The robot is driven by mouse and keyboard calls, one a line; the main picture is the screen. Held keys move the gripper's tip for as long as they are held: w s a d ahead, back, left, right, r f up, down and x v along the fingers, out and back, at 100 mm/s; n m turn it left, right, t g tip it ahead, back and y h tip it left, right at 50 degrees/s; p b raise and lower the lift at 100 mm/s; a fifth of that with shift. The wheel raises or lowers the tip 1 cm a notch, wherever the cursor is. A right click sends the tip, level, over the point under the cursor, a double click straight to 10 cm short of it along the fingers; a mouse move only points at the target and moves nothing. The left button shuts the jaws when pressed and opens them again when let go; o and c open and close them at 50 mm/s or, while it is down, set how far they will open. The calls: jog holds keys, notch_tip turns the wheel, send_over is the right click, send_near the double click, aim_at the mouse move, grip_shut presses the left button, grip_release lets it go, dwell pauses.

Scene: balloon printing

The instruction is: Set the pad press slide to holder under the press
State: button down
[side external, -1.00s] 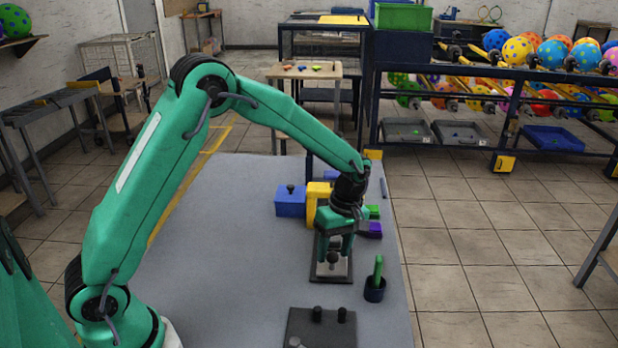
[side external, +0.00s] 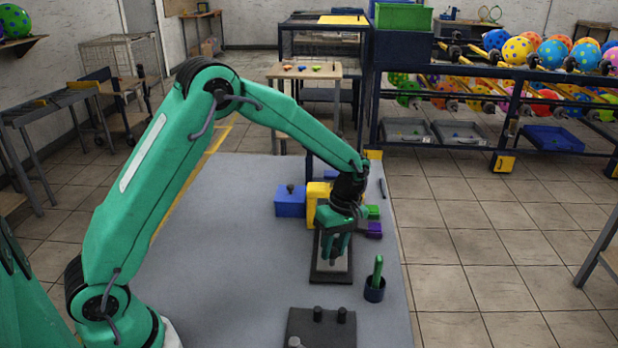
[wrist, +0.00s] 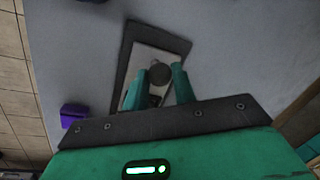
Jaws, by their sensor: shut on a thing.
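The pad press is a yellow block (side external: 317,195) with a dark flat base (side external: 330,277) running toward the camera. A pale slide plate lies on that base, and it shows in the wrist view (wrist: 147,62) inside the dark frame. A round dark knob (wrist: 160,73) stands on the slide. My gripper (side external: 335,260) points down over the base, in front of the yellow block. Its fingers are shut on the knob, which sits between the fingertips in the wrist view. In the side view the fingers hide the knob, and my gripper hides part of the press.
A blue block (side external: 290,201) stands left of the press. A purple block (side external: 374,230) and a green block (side external: 373,212) lie right. A dark cup (side external: 374,290) holds a green stick. A dark plate (side external: 320,328) with knobs lies nearer. The table's left is clear.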

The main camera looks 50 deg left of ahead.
jog(key=shift+w+a, duration=1.25)
jog(key=shift+w, duration=0.1)
jog(key=c, duration=1.1)
grip_release()
jog(key=shift+c, duration=0.2)
jog(key=shift+r, duration=0.1)
notch_tip(320, 180, up, 8)
jog(key=w, duration=0.1)
jog(key=shift+w+f, duration=0.2)
jog(key=shift+w, duration=0.05)
